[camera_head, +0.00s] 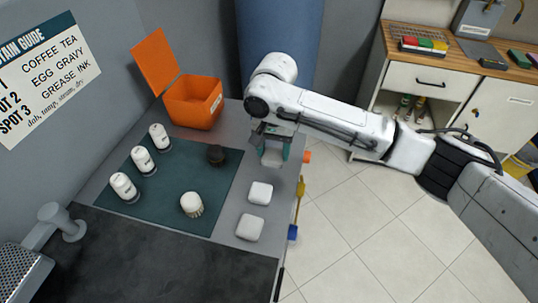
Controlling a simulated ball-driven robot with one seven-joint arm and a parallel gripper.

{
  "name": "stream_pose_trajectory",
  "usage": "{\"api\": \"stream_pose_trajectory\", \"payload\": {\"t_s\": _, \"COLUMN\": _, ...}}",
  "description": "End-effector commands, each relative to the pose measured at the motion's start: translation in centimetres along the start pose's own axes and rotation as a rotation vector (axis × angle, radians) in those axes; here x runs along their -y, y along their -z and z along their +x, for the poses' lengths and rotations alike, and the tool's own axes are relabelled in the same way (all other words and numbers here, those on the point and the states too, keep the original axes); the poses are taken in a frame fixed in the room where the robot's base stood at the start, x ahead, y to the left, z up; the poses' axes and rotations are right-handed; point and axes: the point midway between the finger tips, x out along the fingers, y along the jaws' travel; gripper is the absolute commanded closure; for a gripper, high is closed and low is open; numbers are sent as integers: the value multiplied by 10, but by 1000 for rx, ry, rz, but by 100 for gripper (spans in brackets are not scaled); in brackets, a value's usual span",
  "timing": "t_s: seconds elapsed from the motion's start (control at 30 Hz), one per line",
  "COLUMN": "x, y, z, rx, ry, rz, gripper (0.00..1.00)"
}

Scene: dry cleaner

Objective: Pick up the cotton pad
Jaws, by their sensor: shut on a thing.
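The arm partly hides the pad. Two more white cotton pads lie on the worktop below it in the picture: a nearer-to-gripper pad (260,193) and a lower pad (249,227). Whether the held pad touches the worktop, I cannot tell.
A dark green mat (170,205) bears several white-capped bottles (143,160), a white brush (191,204) and a dark round item (216,155). An open orange box (193,103) stands at the back. Coloured handles hang along the right edge.

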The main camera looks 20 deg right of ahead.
Motion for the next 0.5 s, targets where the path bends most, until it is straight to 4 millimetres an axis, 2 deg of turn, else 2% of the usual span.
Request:
{"api": "stream_pose_trajectory", "payload": {"t_s": 0.17, "x": -25, "y": -22, "z": -40, "rx": -2, "ry": 7, "rz": 0, "gripper": 75}}
{"api": "stream_pose_trajectory", "payload": {"t_s": 0.5, "x": -74, "y": -63, "z": -69, "rx": -6, "ry": 0, "rz": 0, "gripper": 75}}
